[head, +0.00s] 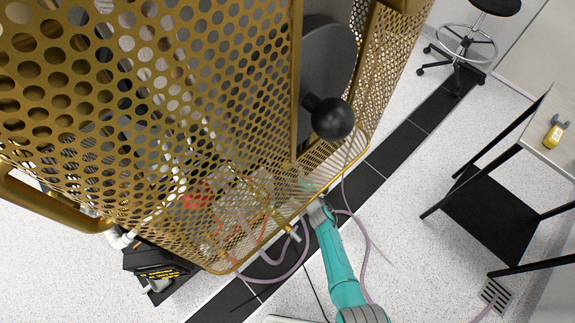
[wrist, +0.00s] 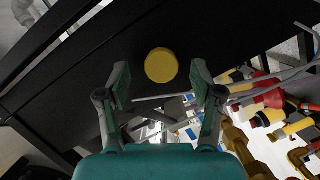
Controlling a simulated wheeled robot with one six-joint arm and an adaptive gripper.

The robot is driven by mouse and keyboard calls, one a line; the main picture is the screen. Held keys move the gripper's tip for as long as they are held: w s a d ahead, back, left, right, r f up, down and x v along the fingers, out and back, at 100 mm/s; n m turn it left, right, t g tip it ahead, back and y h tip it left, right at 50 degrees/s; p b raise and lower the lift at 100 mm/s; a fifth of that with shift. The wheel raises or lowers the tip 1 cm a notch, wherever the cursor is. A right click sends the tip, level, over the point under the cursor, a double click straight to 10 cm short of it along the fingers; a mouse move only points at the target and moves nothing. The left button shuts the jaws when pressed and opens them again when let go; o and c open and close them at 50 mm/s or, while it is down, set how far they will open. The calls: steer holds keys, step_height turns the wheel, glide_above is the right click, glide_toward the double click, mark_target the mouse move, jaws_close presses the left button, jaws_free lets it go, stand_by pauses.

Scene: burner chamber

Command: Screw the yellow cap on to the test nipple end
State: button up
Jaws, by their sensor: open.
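A round yellow cap (wrist: 161,65) shows in the wrist view in front of a dark beam, seen flat face on. My gripper (wrist: 160,82) is open, with one finger on each side of the cap and a visible gap to both. I cannot tell how far beyond the fingertips the cap lies. What the cap sits on is hidden behind it, and I cannot pick out the test nipple end. In the head view my gripper (head: 317,204) reaches to the lower edge of the brass mesh housing, and its fingertips are hard to make out there.
The perforated brass housing (head: 130,110) fills the upper left, with a black ball knob (head: 332,119) on its side. Pinkish hoses (head: 300,262) loop by my arm. A table (head: 555,105) at the right bears a yellow device (head: 554,135). Red and yellow fittings (wrist: 268,105) crowd the wrist view's right.

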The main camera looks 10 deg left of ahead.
steer(key=s+d+r+m+t+h, duration=0.1)
steer(key=s+d+r+m+h, duration=0.15)
steer(key=s+d, duration=0.55)
steer(key=s+d+r+m+t+h, duration=0.1)
steer(key=s+d+r+m, duration=0.3)
steer(key=s, duration=0.9)
steer(key=s+d+r+m+t+h, duration=0.15)
steer(key=s+d+r+m, duration=0.25)
steer(key=s+d, duration=0.45)
steer(key=s+d+r+m+g+h, duration=0.1)
steer(key=s+r+m, duration=0.3)
steer(key=s+r, duration=0.5)
steer(key=s+d+r+m+h, duration=0.3)
steer(key=s+r+m, duration=0.2)
steer(key=s+r, duration=0.4)
step_height(320, 180, up, 4)
steer(key=shift+s+d+f+g+h, duration=0.15)
steer(key=shift+s+d+g+h, duration=0.2)
steer(key=shift+h, duration=0.05)
